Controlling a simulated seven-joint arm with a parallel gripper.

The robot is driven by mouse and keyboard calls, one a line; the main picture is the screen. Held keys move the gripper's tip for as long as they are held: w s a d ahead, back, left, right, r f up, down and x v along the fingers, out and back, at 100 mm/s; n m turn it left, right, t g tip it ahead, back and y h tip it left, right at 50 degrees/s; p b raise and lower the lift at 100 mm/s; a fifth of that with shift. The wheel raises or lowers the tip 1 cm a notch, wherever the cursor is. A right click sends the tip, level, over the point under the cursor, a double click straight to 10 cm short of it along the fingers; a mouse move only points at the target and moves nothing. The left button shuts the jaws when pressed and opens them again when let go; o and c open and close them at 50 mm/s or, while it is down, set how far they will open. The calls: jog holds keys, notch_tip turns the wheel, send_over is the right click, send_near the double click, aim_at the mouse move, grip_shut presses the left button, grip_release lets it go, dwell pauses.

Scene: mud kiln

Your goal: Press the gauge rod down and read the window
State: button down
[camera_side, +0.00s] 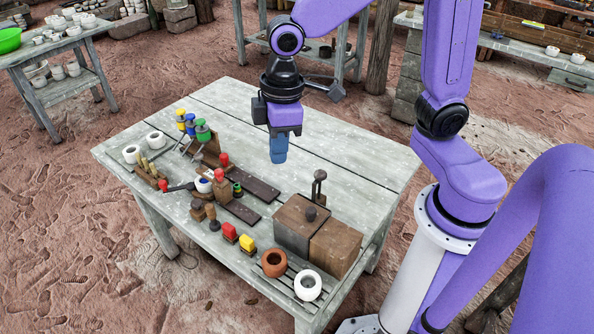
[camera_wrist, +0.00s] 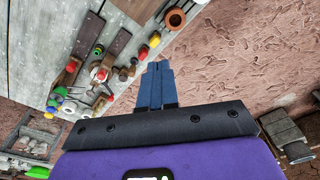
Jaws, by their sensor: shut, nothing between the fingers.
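My gripper (camera_side: 278,150) has its blue fingers shut and empty, pointing down above the middle of the grey table, behind the wooden box. The fingertips also show in the wrist view (camera_wrist: 157,68). A dark upright rod with a knob on top (camera_side: 319,186) stands at the back of the wooden box (camera_side: 296,220), right of and nearer the camera than my gripper. A short dark knob (camera_side: 310,213) sits on the box top. I cannot tell for sure which of these is the gauge rod. No reading window can be made out. My gripper is apart from all of them.
The plank table (camera_side: 350,158) is bare at the back and right. Coloured-topped parts and wooden fixtures (camera_side: 210,150) crowd the left.

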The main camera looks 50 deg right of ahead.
jog(key=s+d+n, duration=0.1)
jog(key=s+d, duration=0.3)
jog(key=s, duration=0.3)
jog(key=s+d+n, duration=0.1)
jog(key=s+d, duration=0.4)
jog(key=s, duration=0.3)
jog(key=shift+f, duration=0.3)
